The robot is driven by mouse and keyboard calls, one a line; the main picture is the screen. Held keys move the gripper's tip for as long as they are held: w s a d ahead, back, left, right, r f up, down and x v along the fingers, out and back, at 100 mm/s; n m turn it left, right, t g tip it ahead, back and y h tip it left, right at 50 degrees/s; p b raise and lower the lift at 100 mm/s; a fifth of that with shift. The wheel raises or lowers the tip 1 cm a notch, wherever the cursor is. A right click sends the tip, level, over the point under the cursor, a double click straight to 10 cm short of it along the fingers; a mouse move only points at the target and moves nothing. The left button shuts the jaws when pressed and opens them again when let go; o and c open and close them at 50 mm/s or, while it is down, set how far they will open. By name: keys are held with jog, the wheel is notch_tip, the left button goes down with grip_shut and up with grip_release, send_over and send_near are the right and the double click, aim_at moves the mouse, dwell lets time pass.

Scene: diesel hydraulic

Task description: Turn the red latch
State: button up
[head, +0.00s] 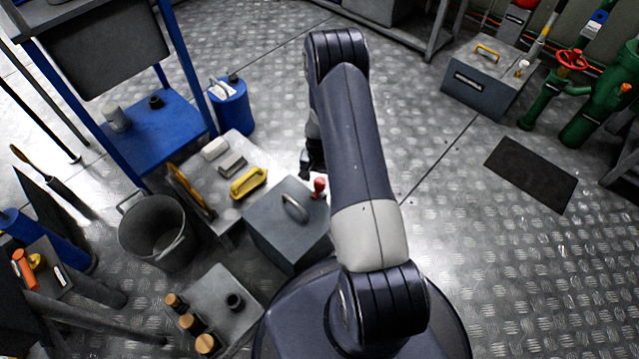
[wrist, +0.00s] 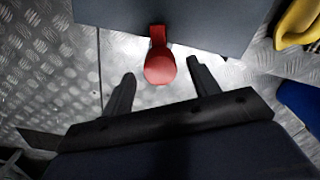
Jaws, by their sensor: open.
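The red latch (head: 319,186) sits on the side of a grey box (head: 280,222) that has a curved handle on its lid. In the wrist view the red latch (wrist: 160,66) has a rounded end that points toward my gripper, and its narrow stem meets the edge of the grey box (wrist: 200,22). My gripper (wrist: 158,85) is open, with one finger on each side of the latch's rounded end and visible gaps between. In the head view my gripper (head: 312,170) is partly hidden by my arm, close beside the latch.
A yellow-handled tool (head: 248,182) and other items lie on a low plate left of the box. A metal bucket (head: 155,230) and a blue shelf stand (head: 155,128) are further left. Another grey box (head: 482,82) stands at the upper right. The floor right of my arm is largely clear.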

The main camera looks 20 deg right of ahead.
aim_at(318, 191)
jog(key=shift+f, duration=1.3)
jog(key=shift+c, duration=0.5)
jog(key=c, duration=0.9)
